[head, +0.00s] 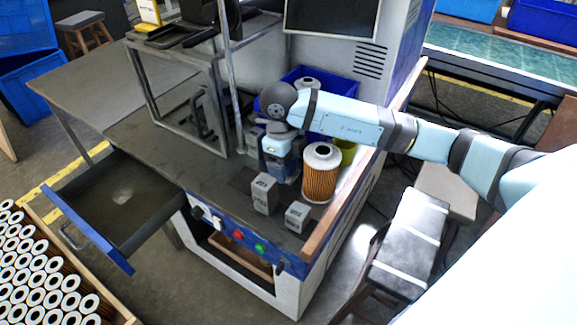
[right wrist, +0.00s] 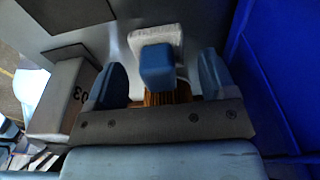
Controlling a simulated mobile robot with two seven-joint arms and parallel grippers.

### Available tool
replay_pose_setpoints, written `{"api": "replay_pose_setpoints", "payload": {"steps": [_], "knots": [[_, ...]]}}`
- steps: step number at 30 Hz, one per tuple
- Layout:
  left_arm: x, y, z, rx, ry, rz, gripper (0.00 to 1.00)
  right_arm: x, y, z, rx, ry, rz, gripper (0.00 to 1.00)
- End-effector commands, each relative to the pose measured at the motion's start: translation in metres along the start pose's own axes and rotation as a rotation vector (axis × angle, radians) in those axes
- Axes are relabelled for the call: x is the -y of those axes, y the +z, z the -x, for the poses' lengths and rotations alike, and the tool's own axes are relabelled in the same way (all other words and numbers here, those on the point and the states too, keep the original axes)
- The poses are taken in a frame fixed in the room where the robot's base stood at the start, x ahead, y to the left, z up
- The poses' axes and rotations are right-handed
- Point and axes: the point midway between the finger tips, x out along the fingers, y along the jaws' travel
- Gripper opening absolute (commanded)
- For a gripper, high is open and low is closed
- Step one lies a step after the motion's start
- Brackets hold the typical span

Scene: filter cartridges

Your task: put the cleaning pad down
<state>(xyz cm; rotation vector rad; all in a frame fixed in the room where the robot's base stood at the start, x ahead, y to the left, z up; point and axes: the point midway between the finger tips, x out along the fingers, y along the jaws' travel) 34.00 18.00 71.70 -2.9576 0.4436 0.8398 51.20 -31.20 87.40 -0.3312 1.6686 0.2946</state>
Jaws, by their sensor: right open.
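My right gripper (head: 281,172) points down over the workbench, left of a tall pleated filter cartridge (head: 321,175). In the right wrist view its two blue fingers (right wrist: 162,82) stand apart. Between them is the cleaning pad, a pale grey pad with a blue block (right wrist: 157,66) on it. I see gaps between the fingers and the blue block. A strip of orange pleats (right wrist: 165,97) shows just below the block. In the head view the gripper hides the pad. My left gripper is not in view.
Grey blocks (head: 264,194) stand in front of the gripper; one marked 03 (right wrist: 58,98) is beside it in the wrist view. A blue bin (head: 345,84) is behind. An open drawer (head: 72,226) juts out left, near a crate of many cartridges (head: 45,275).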

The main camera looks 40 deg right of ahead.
Motion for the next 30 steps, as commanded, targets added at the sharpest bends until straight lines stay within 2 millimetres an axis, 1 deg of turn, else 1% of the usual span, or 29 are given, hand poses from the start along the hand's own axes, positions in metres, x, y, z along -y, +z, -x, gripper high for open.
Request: {"api": "replay_pose_setpoints", "payload": {"steps": [1,6,10,14,19,30], "knots": [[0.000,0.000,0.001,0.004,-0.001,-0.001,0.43,0.001,0.000,0.012,0.003,-0.002,0.000,0.78],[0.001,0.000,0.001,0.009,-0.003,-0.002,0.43,0.000,0.000,0.051,0.004,-0.002,0.001,0.78],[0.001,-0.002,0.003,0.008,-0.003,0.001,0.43,0.000,0.000,0.076,0.004,-0.002,0.000,0.78],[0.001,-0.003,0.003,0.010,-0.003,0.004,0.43,0.000,0.000,0.095,0.002,-0.002,0.000,0.78],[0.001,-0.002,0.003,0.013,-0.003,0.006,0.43,0.000,0.000,0.104,0.000,-0.001,0.000,0.78],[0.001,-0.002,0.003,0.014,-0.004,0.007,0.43,0.000,0.000,0.105,0.000,-0.001,0.000,0.78]]}}
